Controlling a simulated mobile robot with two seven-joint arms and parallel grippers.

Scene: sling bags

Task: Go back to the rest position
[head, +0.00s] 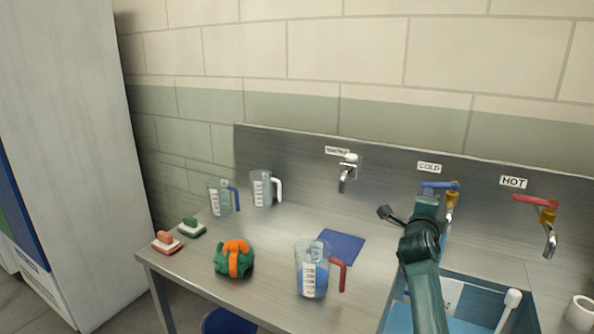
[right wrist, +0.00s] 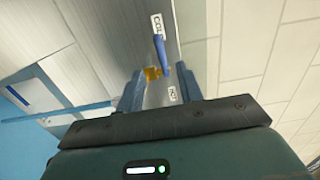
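My right gripper (right wrist: 160,82) is open in the right wrist view, its two dark fingers apart. The blue lever (right wrist: 160,50) and brass valve (right wrist: 152,73) of the cold tap show between and beyond the fingers. I cannot tell whether they touch. In the head view my right arm (head: 422,270) reaches up from the lower right to just in front of the cold tap, whose blue lever (head: 440,185) points left. The arm hides part of that tap and the gripper's fingers. My left gripper is not in view.
A steel counter holds jugs with blue (head: 220,196), white (head: 262,188) and red (head: 312,275) handles, a green-orange object (head: 234,259), two brushes (head: 166,242) (head: 191,227) and a blue cloth (head: 341,247). The hot tap (head: 548,228) stands right, beyond the blue sink (head: 470,300).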

